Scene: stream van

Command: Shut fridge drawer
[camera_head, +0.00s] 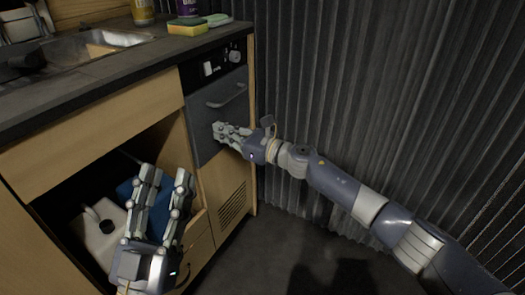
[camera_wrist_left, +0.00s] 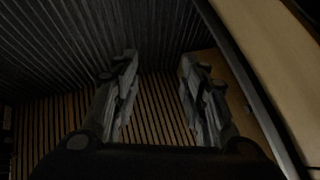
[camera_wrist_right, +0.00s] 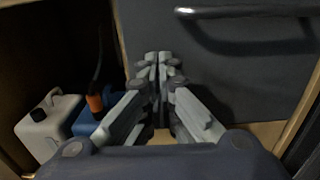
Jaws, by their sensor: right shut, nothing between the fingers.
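The fridge drawer has a dark grey front (camera_head: 205,112) with a bar handle (camera_head: 227,97), below a control panel in the cabinet. Its front looks about flush with the cabinet, though a small gap cannot be ruled out. The front also shows in the right wrist view (camera_wrist_right: 250,85). My right gripper (camera_head: 217,131) is shut and empty, its fingertips at the lower part of the drawer front, below the handle. Whether they touch it I cannot tell. My left gripper (camera_head: 166,175) is open and empty, before the open cabinet bay at lower left.
A white canister (camera_head: 100,232) and a blue container (camera_head: 130,190) stand in the open bay. A worktop (camera_head: 75,85) above holds a sink (camera_head: 85,45), a yellow sponge (camera_head: 187,27) and bottles. A corrugated wall (camera_head: 340,80) closes off the right side. A vented panel (camera_head: 232,205) is below the drawer.

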